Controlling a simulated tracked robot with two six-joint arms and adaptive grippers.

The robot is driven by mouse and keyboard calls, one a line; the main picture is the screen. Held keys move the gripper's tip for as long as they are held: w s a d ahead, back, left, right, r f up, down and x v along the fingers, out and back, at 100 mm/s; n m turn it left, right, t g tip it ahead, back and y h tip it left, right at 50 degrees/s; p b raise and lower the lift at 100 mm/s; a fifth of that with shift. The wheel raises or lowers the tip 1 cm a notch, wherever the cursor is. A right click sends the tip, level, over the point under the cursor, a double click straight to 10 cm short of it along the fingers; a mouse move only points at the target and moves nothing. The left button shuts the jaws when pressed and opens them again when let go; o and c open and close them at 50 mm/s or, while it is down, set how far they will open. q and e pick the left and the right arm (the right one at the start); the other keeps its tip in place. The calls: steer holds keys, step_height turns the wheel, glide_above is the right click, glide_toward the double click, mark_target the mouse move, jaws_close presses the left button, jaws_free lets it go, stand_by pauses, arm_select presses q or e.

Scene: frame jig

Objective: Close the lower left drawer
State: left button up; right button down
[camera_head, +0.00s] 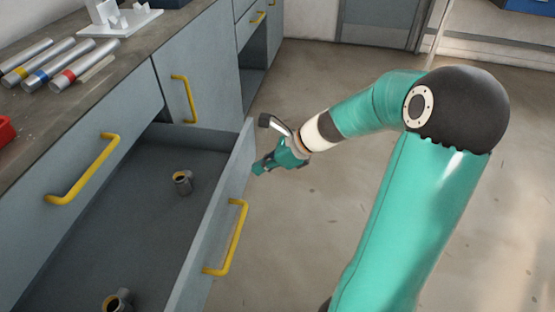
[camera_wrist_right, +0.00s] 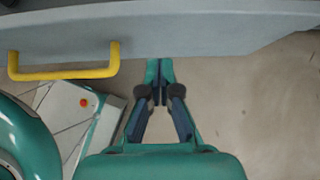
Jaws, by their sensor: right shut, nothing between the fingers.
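The lower left drawer is pulled out, with its grey front panel (camera_head: 213,219) standing away from the cabinet and its yellow handle (camera_head: 235,243) on the outer face. The same drawer front (camera_wrist_right: 200,32) and handle (camera_wrist_right: 65,70) cross the top of the right wrist view. My right gripper (camera_head: 258,168) is shut and empty, outside the drawer beside the far end of its front. In the wrist view its fingertips (camera_wrist_right: 160,64) point at the front, right of the handle; I cannot tell whether they touch. My left gripper is not in view.
Two small pipe fittings (camera_head: 182,183) (camera_head: 117,302) sit in the drawer. The worktop (camera_head: 115,76) above holds several metal tubes (camera_head: 52,62), a white jig (camera_head: 120,20) and a red item (camera_head: 5,130). A closed drawer (camera_head: 85,168) is above. The floor to the right is clear.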

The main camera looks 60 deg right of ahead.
mark_target(236, 169)
steer(key=shift+w+a+f, duration=0.1)
steer(key=shift+w+a, duration=0.2)
steer(key=shift+w, duration=0.4)
steer(key=shift+w+a+f, duration=0.1)
steer(key=shift+w+a, duration=0.15)
steer(key=shift+w, duration=0.4)
steer(key=shift+w+a+f, duration=0.1)
steer(key=shift+w+a, duration=0.2)
steer(key=shift+w, duration=0.4)
steer(key=shift+d, duration=0.2)
steer(key=shift+w+a+r, duration=0.1)
steer(key=shift+a, duration=0.05)
